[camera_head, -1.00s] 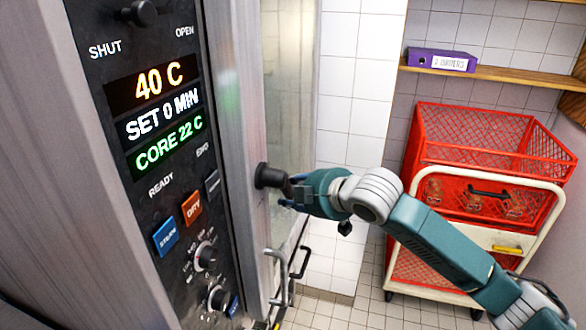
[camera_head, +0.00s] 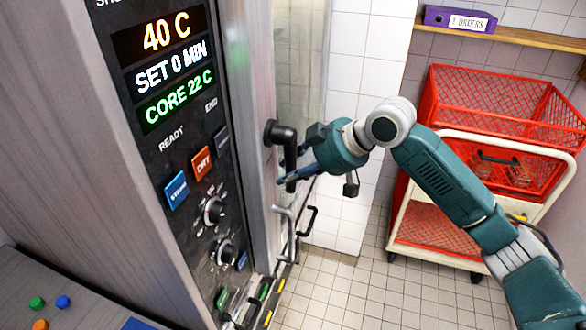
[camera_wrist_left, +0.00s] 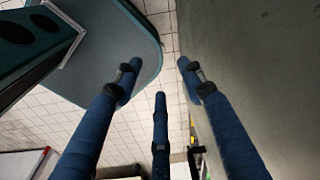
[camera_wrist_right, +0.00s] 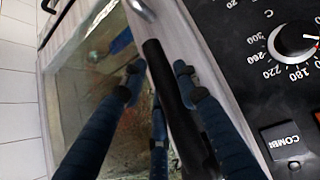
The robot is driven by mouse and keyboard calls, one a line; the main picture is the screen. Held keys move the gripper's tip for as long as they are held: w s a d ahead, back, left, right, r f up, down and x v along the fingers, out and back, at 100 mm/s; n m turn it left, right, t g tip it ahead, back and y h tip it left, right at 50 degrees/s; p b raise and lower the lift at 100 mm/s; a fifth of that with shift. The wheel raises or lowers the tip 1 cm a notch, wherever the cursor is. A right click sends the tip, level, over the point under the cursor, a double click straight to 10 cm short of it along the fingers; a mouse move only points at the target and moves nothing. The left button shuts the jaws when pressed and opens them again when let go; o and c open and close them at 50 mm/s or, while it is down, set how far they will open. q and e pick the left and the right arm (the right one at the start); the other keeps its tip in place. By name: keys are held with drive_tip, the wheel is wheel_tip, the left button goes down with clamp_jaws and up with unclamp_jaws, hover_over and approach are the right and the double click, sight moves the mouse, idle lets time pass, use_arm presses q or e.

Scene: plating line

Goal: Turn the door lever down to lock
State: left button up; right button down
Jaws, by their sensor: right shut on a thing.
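The black door lever (camera_head: 289,150) sits on the oven door's front edge, and its arm points down from the round hub. My right gripper (camera_head: 285,180) is at the lower part of the lever, with fingers on both sides. In the right wrist view the lever (camera_wrist_right: 160,75) runs between the blue fingers of the right gripper (camera_wrist_right: 158,68), which are shut on it. The left gripper (camera_wrist_left: 160,78) shows only in its own wrist view. Its fingers are spread and nothing is between them.
The oven's control panel (camera_head: 190,130) with lit displays and knobs is left of the lever. Metal and black handles (camera_head: 285,228) are below it. A cream-framed cart (camera_head: 560,170) with red baskets stands at right. Tiled floor (camera_head: 345,280) is clear in front. A purple binder (camera_head: 459,19) lies on a shelf.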

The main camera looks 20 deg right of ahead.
drive_tip(key=shift+r, duration=0.1)
idle(0.3)
drive_tip(key=c, duration=1.3)
unclamp_jaws()
drive_tip(key=shift+o, duration=0.2)
drive_tip(key=v, duration=1.2)
